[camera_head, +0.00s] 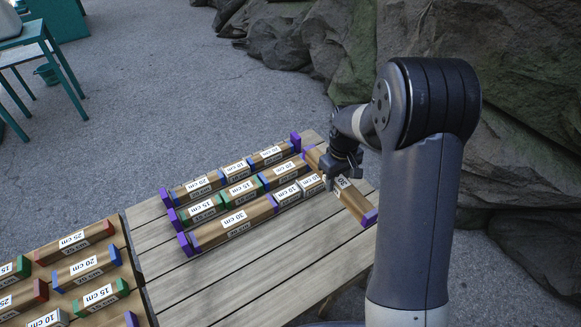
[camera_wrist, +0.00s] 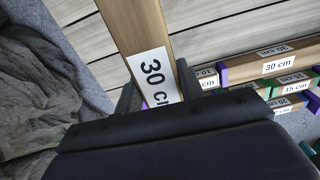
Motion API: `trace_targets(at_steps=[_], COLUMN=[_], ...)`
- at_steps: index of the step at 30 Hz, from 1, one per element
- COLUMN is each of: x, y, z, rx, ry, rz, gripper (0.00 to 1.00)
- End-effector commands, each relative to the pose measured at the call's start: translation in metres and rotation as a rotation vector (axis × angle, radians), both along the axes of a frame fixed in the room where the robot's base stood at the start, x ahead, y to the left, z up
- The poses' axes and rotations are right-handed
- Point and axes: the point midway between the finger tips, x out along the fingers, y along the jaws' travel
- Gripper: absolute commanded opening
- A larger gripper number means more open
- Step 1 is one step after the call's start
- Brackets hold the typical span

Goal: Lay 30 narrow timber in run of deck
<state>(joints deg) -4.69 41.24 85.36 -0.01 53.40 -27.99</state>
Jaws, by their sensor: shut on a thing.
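My gripper (camera_head: 345,177) is shut on a brown timber (camera_head: 357,203) with purple ends and a 30 cm label, over the table's right part. In the wrist view the timber (camera_wrist: 138,30) runs between the two fingers of my gripper (camera_wrist: 158,95). It lies at an angle to the rows, just right of their ends; I cannot tell if it touches the table. The deck has three rows of labelled timbers: a back row (camera_head: 198,188), a middle row (camera_head: 205,212) and a front row (camera_head: 235,225) with a 30 cm piece at its left. My gripper hides part of the right ends.
A second surface (camera_head: 131,262) at the lower left holds several loose timbers, including 25 cm (camera_head: 73,243), 20 cm (camera_head: 86,269) and 15 cm (camera_head: 100,297) pieces. The table's front slats (camera_head: 220,285) are bare. Rocks (camera_head: 320,35) stand behind and right.

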Motion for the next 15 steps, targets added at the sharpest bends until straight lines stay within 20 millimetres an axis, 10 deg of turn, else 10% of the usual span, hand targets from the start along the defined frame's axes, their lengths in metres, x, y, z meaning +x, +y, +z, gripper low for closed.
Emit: trace_targets(at_steps=[15], x=[0.06], y=[0.075], z=[-0.029], rx=[0.0], ry=[-0.001], rz=[0.884], gripper=[0.07])
